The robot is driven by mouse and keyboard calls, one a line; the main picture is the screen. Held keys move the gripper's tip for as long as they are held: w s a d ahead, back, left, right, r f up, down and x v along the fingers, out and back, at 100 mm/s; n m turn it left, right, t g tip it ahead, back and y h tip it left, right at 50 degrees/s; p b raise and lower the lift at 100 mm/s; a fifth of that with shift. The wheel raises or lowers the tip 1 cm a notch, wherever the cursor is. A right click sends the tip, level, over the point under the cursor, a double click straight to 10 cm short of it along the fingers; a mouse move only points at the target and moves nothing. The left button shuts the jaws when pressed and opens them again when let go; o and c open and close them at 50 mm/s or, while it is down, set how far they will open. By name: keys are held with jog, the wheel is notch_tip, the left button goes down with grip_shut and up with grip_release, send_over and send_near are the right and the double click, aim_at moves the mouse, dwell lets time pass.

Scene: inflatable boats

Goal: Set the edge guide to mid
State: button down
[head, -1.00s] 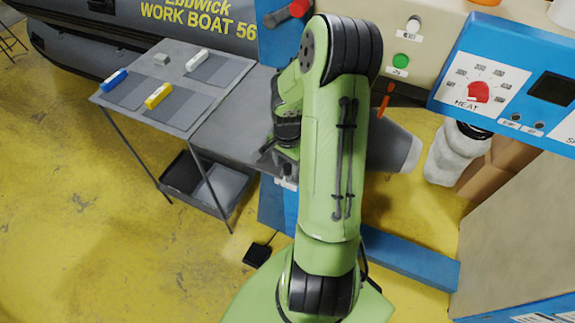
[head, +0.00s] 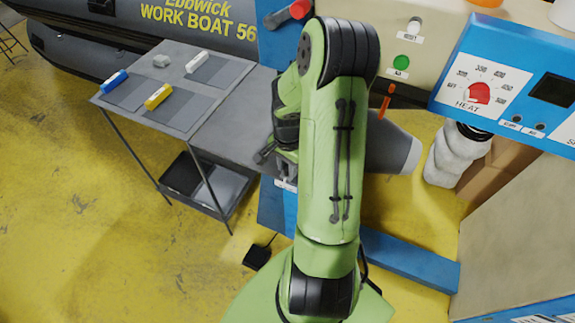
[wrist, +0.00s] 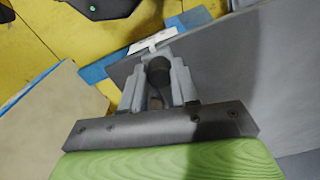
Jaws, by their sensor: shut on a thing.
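In the wrist view, my gripper (wrist: 157,78) is shut on a dark round knob (wrist: 158,68), with one grey finger on each side of it. The knob appears to be the edge guide's handle, on the grey table's edge. A pale label plate (wrist: 152,42) lies just beyond the fingertips; its writing cannot be read. In the head view, my gripper (head: 286,165) is low at the table's edge, mostly behind my green arm. The label (head: 285,185) peeks out below it. The guide's setting cannot be read.
A grey side table (head: 232,150) to the left holds blue (head: 114,82), yellow (head: 158,96) and white (head: 197,61) blocks. A dark horn-shaped part (head: 392,150) is right of my arm. The blue HEAT panel (head: 505,85) stands at the right.

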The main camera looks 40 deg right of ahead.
jog(key=shift+s, duration=0.15)
jog(key=c, duration=0.8)
grip_release()
jog(key=shift+c, duration=0.2)
notch_tip(320, 180, up, 16)
jog(key=p, duration=0.2)
jog(key=shift+f, duration=0.1)
